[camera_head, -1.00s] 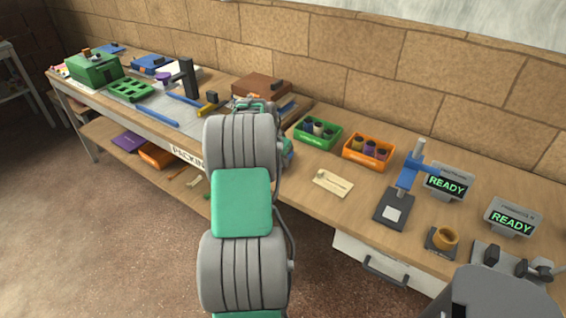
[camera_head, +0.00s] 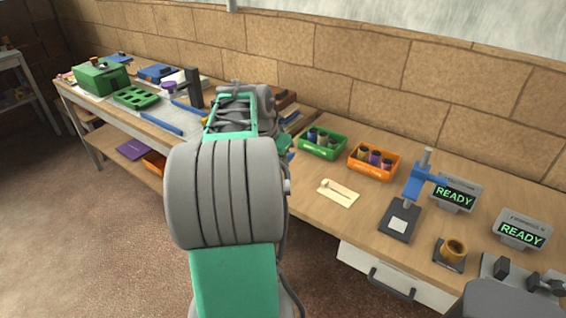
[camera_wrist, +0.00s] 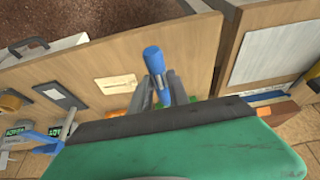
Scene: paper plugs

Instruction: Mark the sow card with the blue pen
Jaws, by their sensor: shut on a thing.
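My gripper (camera_wrist: 160,88) is shut on a blue pen (camera_wrist: 154,62) in the wrist view. The pen's blue end stands out between the two grey fingers, and its other end is hidden. A cream card (camera_head: 338,193) lies flat on the bench in front of the two small bins, with a small pale object at its left end. The card also shows in the wrist view (camera_wrist: 117,82), to the left of the pen and apart from it. Its lettering is too small to read. My arm hides the gripper in the head view.
A green bin (camera_head: 322,143) and an orange bin (camera_head: 374,162) with spools stand behind the card. To the right are a blue-armed press (camera_head: 398,222), an orange-brown cup (camera_head: 455,250) and two READY displays (camera_head: 455,195). Bare bench surrounds the card.

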